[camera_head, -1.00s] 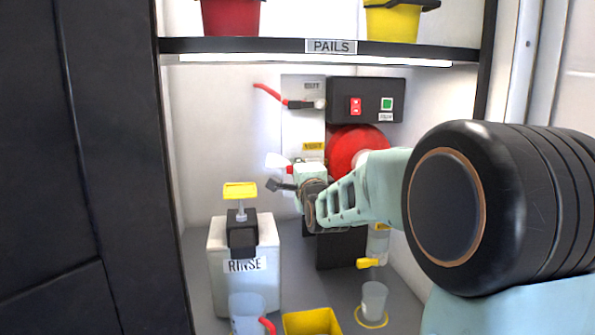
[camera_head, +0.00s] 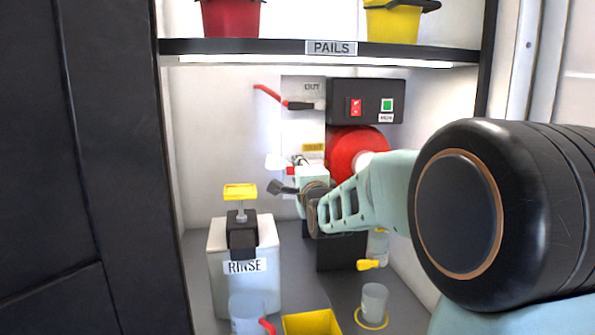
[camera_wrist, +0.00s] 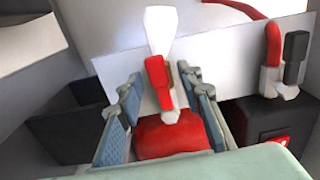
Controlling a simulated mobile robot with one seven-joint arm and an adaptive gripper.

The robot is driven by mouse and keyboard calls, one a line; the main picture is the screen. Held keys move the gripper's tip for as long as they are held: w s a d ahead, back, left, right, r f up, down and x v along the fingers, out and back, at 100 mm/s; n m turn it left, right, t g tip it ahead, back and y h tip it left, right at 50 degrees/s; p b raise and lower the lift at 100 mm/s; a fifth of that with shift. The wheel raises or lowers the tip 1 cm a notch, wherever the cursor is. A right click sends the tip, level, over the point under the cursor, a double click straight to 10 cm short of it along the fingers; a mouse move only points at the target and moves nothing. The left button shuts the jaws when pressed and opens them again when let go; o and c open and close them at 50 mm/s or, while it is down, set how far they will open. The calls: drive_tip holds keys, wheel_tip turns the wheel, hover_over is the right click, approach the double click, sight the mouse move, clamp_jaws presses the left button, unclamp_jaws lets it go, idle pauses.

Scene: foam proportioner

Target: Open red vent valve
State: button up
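The red vent valve handle (camera_wrist: 157,84) stands between my gripper's fingers in the wrist view, on a white panel below a white funnel-like spout (camera_wrist: 161,28). My gripper (camera_wrist: 162,90) is open, with one finger on each side of the handle. The right finger is very near it; I cannot tell whether they touch. In the head view my gripper (camera_head: 290,181) is in front of the panel, below the yellow vent label (camera_head: 313,148). It hides most of the valve; only a small red part (camera_head: 291,170) shows.
A red lever (camera_head: 268,93) with a dark grip is above, by the OUT label. A black switch box (camera_head: 366,101) and red round housing (camera_head: 343,152) are to the right. A rinse container (camera_head: 218,265), yellow bin (camera_head: 311,324) and clear cup (camera_head: 375,298) stand below. The pail shelf (camera_head: 240,46) spans above.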

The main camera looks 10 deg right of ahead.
drive_tip(key=s, duration=0.6)
